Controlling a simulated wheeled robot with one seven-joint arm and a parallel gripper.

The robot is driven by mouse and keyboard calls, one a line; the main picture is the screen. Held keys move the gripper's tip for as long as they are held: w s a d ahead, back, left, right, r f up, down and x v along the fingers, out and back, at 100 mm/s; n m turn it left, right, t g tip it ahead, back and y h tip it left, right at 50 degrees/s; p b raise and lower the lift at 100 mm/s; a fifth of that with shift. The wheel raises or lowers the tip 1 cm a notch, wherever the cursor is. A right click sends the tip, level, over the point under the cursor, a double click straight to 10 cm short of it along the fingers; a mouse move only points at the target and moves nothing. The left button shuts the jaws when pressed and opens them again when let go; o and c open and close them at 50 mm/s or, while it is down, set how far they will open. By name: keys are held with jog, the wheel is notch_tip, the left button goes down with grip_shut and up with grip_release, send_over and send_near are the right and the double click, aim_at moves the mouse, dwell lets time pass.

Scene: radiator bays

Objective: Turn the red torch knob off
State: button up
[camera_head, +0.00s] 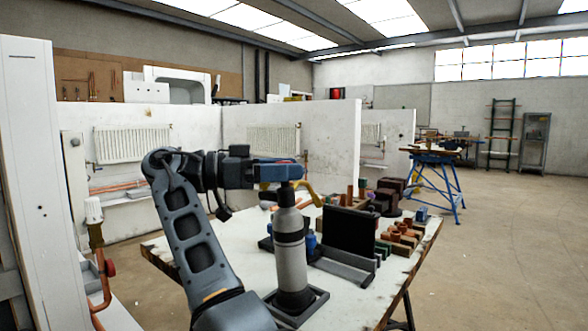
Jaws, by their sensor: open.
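A grey gas cylinder (291,250) stands upright in a dark square base on the white table. A blue torch head (278,172) shows above its neck, and a yellow curved tube (310,190) runs off to the right. A small patch of red (287,161) shows along the top of the blue part; I take it for the torch knob, but it is mostly hidden. My gripper (253,170) is open, level with the torch head and at its left side. I cannot tell whether its fingers touch the knob.
A copper pipe with a red valve (110,268) stands at the left. Radiator walls (290,135) lie behind.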

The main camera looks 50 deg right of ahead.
jog(key=v, duration=0.6)
jog(key=shift+f+b, duration=0.1)
jog(key=shift+b, duration=0.2)
